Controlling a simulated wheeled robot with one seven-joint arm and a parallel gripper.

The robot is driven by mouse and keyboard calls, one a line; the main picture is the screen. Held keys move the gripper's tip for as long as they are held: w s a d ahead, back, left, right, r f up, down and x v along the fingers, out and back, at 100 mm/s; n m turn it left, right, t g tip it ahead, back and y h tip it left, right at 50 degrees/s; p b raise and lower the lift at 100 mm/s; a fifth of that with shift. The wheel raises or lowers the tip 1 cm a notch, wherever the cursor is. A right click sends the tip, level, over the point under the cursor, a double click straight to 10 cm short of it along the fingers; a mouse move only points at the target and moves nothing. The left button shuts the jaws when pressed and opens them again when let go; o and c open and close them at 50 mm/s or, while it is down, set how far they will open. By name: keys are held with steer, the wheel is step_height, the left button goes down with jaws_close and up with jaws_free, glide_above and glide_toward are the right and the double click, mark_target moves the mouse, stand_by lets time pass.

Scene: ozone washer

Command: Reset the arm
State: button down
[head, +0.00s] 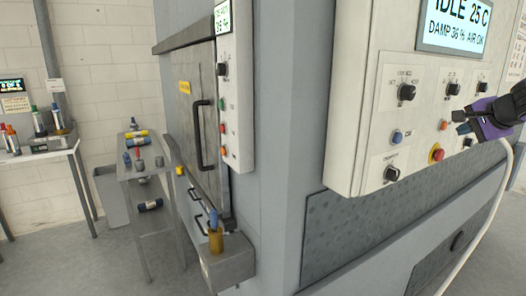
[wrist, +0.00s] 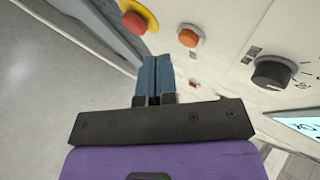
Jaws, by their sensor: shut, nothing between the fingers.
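My gripper (head: 461,122) is at the right edge of the head view, in front of the large control panel (head: 372,92). Its purple body and black mount show there, and its fingers point left toward the panel. In the wrist view the two blue-grey fingers (wrist: 154,78) are together with nothing between them. They point toward the panel face, near an orange button (wrist: 188,38) and a red emergency knob on a yellow ring (wrist: 138,17). I cannot tell whether the fingertips touch the panel.
The panel has several black knobs (head: 406,92) and a screen (head: 455,25) reading "IDLE 25 C". To the left are a cabinet door with a handle (head: 202,133), a small shelf with a brass cup (head: 216,241), and tables with bottles (head: 150,205). The floor at lower left is mostly clear.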

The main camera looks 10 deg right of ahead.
steer(key=s+a+r+n+g+y, duration=0.15)
steer(key=s+a+n, duration=0.3)
steer(key=a, duration=0.75)
steer(key=s+a+f+n+g+y, duration=0.15)
steer(key=s+a+n, duration=0.3)
steer(key=a, duration=0.75)
steer(key=s+a+f+n+g+h, duration=0.1)
steer(key=s+a+n, duration=0.2)
steer(key=s, duration=0.4)
steer(key=s+a+f+n+g, duration=0.2)
steer(key=s+n, duration=0.3)
steer(key=s, duration=0.3)
steer(key=shift+a+f+h, duration=0.15)
steer(key=shift+a+h, duration=0.25)
steer(key=shift+a, duration=0.45)
